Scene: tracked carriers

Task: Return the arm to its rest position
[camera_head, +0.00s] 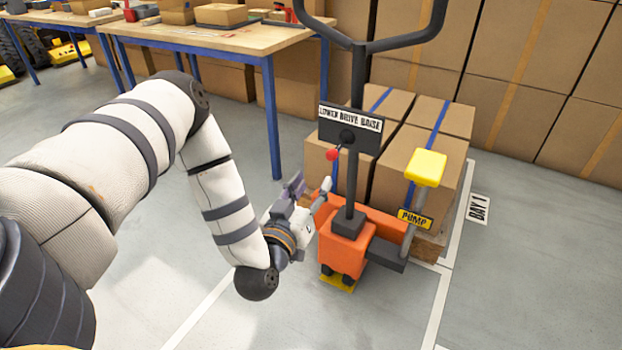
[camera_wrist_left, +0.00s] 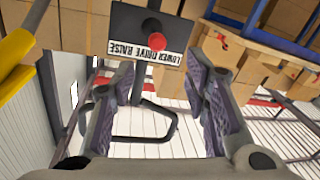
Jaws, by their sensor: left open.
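My left arm comes in from the left in the head view, and its gripper (camera_head: 308,193) is beside the orange pallet jack (camera_head: 343,248). The gripper is open and empty. In the left wrist view the two fingers of the gripper (camera_wrist_left: 168,90) are spread wide. The lever with a red knob (camera_head: 332,154) is on the jack's control plate, marked LOWER DRIVE RAISE (camera_head: 350,125). In the left wrist view the red knob (camera_wrist_left: 157,41) shows beyond the fingertips, apart from them. My right gripper is not in view.
A yellow pump pedal (camera_head: 426,168) stands at the jack's right side. Stacked cartons (camera_head: 405,170) sit behind the jack on a pallet. A wooden workbench (camera_head: 215,38) with blue legs is at the back left. Bare floor lies at the right front.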

